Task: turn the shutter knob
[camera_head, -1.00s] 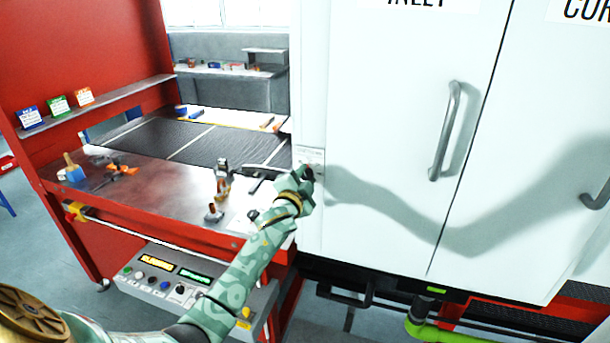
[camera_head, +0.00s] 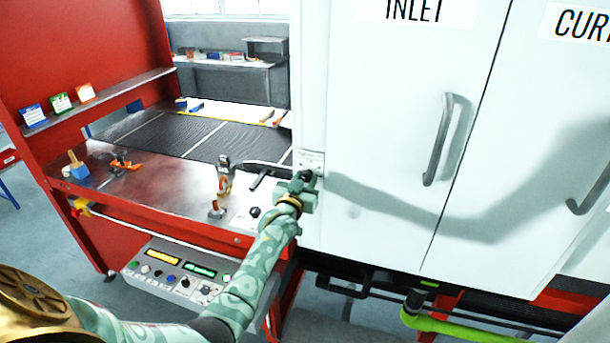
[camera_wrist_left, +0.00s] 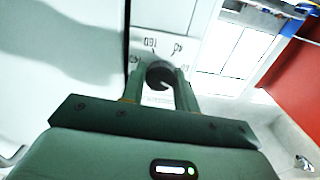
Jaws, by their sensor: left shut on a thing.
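The shutter knob (camera_wrist_left: 160,74) is a round dark knob with a light pointer line. It sits on a white label plate (camera_wrist_left: 165,42) with printed numbers, on the edge panel of the white cabinet. In the wrist view my left gripper (camera_wrist_left: 160,80) has its two green fingers on either side of the knob, shut on it. In the head view the left gripper (camera_head: 306,180) is at the cabinet's left edge, just below the plate (camera_head: 309,160), and hides most of the knob. My right gripper is in neither view.
White cabinet doors with a grey handle (camera_head: 439,140) fill the right. A red-framed bench (camera_head: 150,190) with clamps and a brush stands to the left, in front of a dark mesh belt (camera_head: 190,135). A control box (camera_head: 180,270) hangs below the bench.

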